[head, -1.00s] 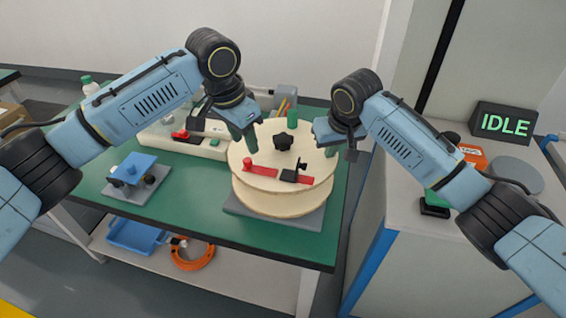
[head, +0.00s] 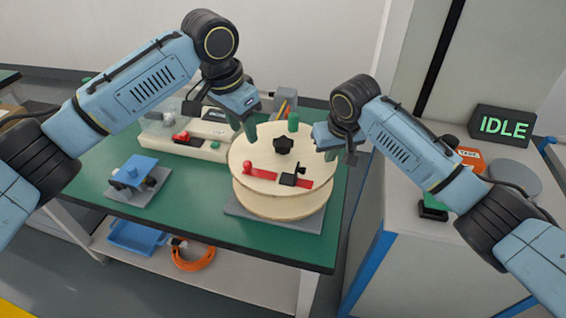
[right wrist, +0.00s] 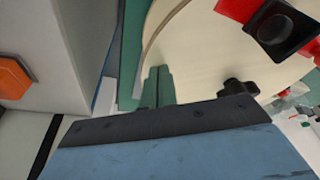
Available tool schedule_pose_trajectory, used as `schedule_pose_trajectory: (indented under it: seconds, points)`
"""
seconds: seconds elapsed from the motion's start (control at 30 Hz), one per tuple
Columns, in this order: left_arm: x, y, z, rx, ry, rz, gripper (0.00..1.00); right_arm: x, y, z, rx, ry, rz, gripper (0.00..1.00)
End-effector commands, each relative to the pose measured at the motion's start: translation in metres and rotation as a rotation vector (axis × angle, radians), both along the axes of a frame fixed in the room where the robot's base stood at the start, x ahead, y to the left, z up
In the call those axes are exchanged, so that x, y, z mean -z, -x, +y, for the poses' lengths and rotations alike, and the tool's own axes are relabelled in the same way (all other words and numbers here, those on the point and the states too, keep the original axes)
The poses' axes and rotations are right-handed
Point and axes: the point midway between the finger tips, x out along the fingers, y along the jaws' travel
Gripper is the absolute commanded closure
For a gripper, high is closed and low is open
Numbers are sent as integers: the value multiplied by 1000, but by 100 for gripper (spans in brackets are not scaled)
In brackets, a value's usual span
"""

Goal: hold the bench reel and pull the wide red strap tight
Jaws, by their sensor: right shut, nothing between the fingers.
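The bench reel (head: 240,166) has pale round flanges with a black star knob (head: 283,145) on top and stands on a grey base. The wide red strap (head: 262,175) lies across the top flange, with a red knob at its left end and a black buckle (head: 289,179) near its right end. The strap and buckle also show in the right wrist view (right wrist: 282,24). My left gripper (head: 243,127) is above the reel's back-left rim; its finger gap is unclear. My right gripper (head: 329,150), its fingers together and empty (right wrist: 157,86), is at the right rim, apart from the strap.
A white machine (head: 205,133) with red and green buttons stands behind left of the reel. A blue-topped fixture (head: 134,170) sits on the green bench (head: 190,205). A grey cabinet (head: 410,205) with an IDLE display (head: 503,125) stands at right. The bench front is clear.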

Motion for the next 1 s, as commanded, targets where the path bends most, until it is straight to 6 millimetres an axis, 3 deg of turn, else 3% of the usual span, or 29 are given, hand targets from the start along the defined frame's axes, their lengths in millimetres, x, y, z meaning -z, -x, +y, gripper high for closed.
schedule_pose_trajectory:
  seconds: [0.8, 1.0]
  points:
    - [-71, 0, 0, 0, 0, 0, 60, -54, -2, 0, 3, -5, -10, 100]
    - [-76, 0, 0, 0, 0, 0, 60, -57, -3, 0, 1, -6, -11, 100]
